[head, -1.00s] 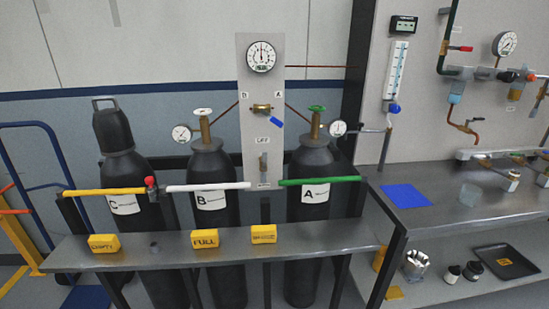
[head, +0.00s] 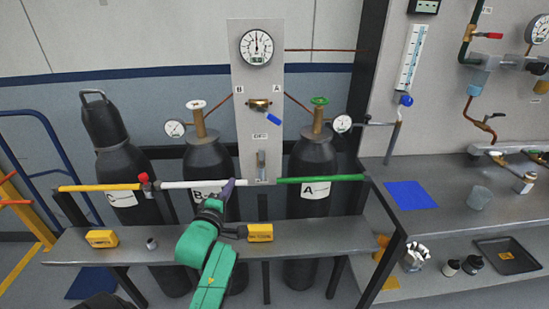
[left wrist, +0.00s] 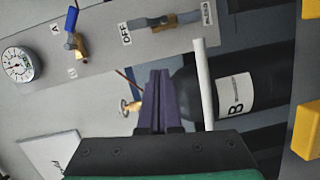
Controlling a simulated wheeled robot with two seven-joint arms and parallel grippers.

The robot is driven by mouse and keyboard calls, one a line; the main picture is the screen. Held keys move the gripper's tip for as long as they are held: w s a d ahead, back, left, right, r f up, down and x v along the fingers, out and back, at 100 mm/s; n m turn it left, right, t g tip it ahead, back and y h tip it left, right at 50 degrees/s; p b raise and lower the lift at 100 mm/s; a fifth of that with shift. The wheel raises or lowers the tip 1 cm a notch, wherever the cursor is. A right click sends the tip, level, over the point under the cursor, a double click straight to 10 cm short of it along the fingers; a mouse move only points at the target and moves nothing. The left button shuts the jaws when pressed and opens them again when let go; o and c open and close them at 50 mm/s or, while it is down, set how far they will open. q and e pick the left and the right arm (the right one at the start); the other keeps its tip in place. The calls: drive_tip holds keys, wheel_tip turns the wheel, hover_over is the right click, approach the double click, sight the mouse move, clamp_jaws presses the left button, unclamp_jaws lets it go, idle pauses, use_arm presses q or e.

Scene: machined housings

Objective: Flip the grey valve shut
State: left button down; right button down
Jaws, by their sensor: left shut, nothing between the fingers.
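The grey valve (head: 262,160) is at the lower end of the upright grey panel (head: 242,82), below an OFF label (head: 261,136). In the left wrist view the grey valve (left wrist: 150,22) has a grey handle and a brass-coloured body; the OFF label (left wrist: 127,35) is to its left and another label to its right. My left gripper (head: 229,186) has purple fingers, shut and empty, in front of cylinder B and left of and below the valve, apart from it. The shut fingers also show in the left wrist view (left wrist: 154,98). My right gripper is out of view.
A second valve with a blue handle (head: 273,119) is higher on the panel, under a gauge (head: 257,47). White (head: 178,185) and green (head: 320,179) bars cross before the cylinders. Yellow blocks (head: 102,238) sit on the front shelf (head: 330,229). A bench stands right.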

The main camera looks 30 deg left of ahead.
sight(261, 159)
use_arm(q)
drive_tip(key=shift+a+r+n+t+y, duration=0.15)
drive_tip(key=shift+r+n, duration=0.1)
drive_tip(key=shift+r, duration=0.25)
drive_tip(key=shift+a+r+n+t+y, duration=0.15)
drive_tip(key=shift+r+n, duration=0.1)
drive_tip(key=shift+r, duration=0.25)
drive_tip(key=shift+d, duration=0.1)
drive_tip(key=w+p, duration=0.2)
drive_tip(key=w, duration=0.9)
drive_tip(key=shift+w+a+f+p, duration=0.2)
drive_tip(key=shift+w+a+p, duration=0.05)
drive_tip(key=shift+w+p, duration=0.15)
drive_tip(key=shift+a, duration=0.1)
drive_tip(key=shift+w, duration=0.1)
